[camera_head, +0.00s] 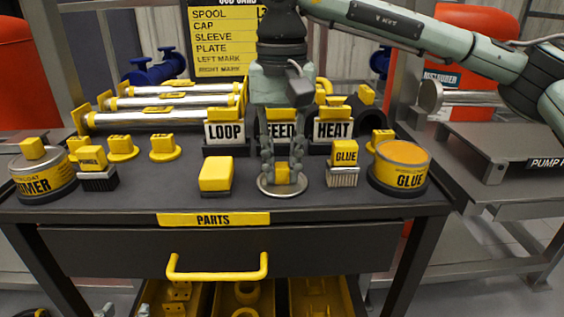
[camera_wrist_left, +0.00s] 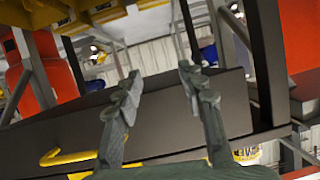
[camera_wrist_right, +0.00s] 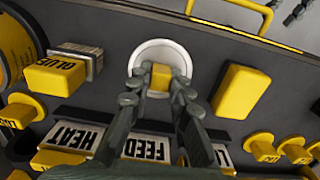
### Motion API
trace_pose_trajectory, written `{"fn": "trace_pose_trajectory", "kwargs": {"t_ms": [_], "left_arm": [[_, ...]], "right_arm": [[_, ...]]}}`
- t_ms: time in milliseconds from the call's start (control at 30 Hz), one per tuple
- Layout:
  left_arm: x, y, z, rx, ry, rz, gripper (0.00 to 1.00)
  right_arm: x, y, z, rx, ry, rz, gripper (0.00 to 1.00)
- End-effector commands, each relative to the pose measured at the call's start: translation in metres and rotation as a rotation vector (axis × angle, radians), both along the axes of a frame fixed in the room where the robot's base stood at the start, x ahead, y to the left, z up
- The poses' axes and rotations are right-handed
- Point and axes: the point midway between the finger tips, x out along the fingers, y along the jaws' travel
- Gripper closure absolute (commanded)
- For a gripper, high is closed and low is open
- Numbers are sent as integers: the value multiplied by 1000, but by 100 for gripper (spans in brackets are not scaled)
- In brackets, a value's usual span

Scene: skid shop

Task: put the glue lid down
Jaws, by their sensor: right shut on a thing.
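The glue lid (camera_head: 283,190) is a round pale metal disc with a yellow block knob, at the front middle of the dark tabletop. My right gripper (camera_head: 282,178) points straight down and is shut on the knob. The lid lies flat at the table surface; I cannot tell if a thin gap is left under it. It also shows in the right wrist view (camera_wrist_right: 160,50) between the fingers. The glue can (camera_head: 398,168) stands uncovered to the right, with orange content at its top. My left gripper (camera_wrist_left: 160,75) is open and empty in the left wrist view, facing the bench front.
A yellow-topped block (camera_head: 216,175) sits left of the lid, and the GLUE brush (camera_head: 344,165) sits right of it. LOOP, FEED and HEAT label blocks (camera_head: 225,132) stand behind. The primer can (camera_head: 44,175) is at far left. A yellow drawer handle (camera_head: 217,275) sticks out below.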

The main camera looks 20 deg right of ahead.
Motion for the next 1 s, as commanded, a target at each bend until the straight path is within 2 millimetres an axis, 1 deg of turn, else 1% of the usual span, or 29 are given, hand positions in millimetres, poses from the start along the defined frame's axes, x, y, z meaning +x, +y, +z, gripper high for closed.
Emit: {"fn": "trace_pose_trajectory", "kwargs": {"t_ms": [233,267,400,433,767,867,967,1000], "left_arm": [[2,-6,7,-16,-32,-11,60],[2,-7,8,-17,-36,-13,60],[2,-9,9,-21,-40,-16,60],[2,-9,9,-21,-40,-16,60],[2,-6,8,-16,-32,-11,60],[1,2,2,2,2,4,60],[-3,8,-7,21,49,15,60],[-5,11,-11,29,69,19,60]], "right_arm": [[0,0,-2,0,0,0,100],[0,0,-2,0,0,0,80],[0,0,-2,0,0,0,63],[0,0,-2,0,0,0,60],[0,0,-1,0,0,0,60],[0,0,3,0,0,0,60],[0,1,20,1,-2,1,60],[1,1,29,1,-3,1,60]]}}
